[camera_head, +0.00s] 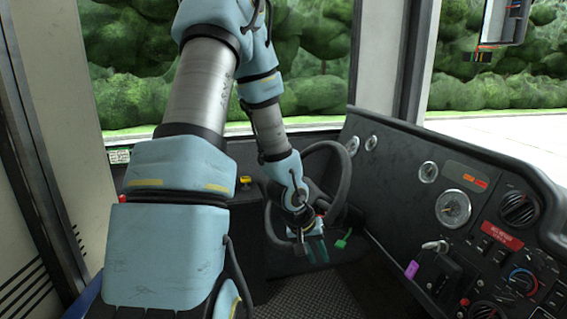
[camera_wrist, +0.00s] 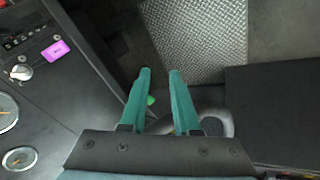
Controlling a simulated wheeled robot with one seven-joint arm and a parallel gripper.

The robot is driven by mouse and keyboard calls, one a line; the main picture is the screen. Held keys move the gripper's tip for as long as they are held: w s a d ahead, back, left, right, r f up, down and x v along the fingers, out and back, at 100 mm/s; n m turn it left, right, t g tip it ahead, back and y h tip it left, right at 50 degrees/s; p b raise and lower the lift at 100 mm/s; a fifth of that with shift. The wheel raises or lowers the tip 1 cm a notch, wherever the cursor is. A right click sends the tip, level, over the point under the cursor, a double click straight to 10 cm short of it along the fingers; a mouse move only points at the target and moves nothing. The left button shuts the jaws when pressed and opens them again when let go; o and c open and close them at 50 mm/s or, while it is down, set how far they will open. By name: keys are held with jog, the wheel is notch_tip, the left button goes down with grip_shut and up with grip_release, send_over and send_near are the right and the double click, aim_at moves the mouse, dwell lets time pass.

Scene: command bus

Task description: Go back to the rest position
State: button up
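My gripper (camera_head: 318,250) hangs in front of the steering wheel (camera_head: 345,190) in the head view, at the end of my blue and grey arm. In the wrist view its two teal fingers (camera_wrist: 160,75) stand apart with nothing between their tips, so it is open and empty. The fingers point towards the floor area. Part of the wheel's dark rim is hidden behind my arm in the head view.
The dashboard (camera_head: 400,200) with gauges and switches runs along the right. A key with a purple tag (camera_head: 411,270) hangs from it. A green-tipped lever (camera_head: 342,243) is close to the right of my gripper. Textured floor plate (camera_wrist: 200,40) lies below.

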jog(key=s+a+r+n+y+p, duration=0.1)
jog(key=s+a+r+y, duration=0.3)
jog(key=s+a+r, duration=0.4)
jog(key=a+r+p, duration=0.1)
jog(key=a+r, duration=0.6)
jog(key=shift+s+a+r+g, duration=0.2)
jog(key=shift+a+r+g, duration=0.1)
jog(key=shift+g, duration=0.1)
dwell(1.9)
